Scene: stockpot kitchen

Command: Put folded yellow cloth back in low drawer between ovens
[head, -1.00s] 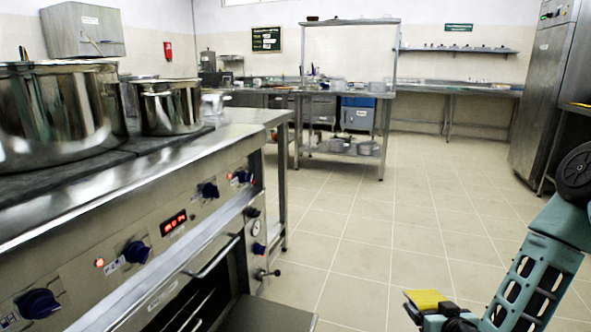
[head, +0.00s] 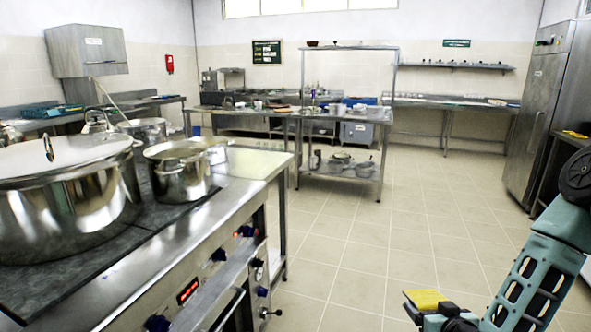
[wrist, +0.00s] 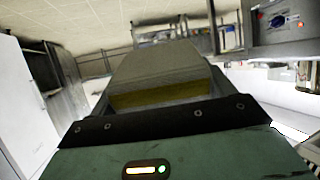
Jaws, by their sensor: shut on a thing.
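The folded yellow cloth (head: 428,299) shows at the bottom right of the head view, at the end of my teal arm. My gripper (head: 440,312) is shut on it and holds it up over the tiled floor. In the wrist view a strip of the yellow cloth (wrist: 160,97) shows between the dark parts of my gripper (wrist: 165,85). The low drawer between the ovens cannot be made out in either view.
A steel range (head: 185,270) with blue knobs fills the left, bearing a large lidded stockpot (head: 65,190) and a smaller pot (head: 180,172). A steel table (head: 340,115) stands ahead. A tall steel cabinet (head: 540,120) stands at right. The tiled floor (head: 350,240) between is clear.

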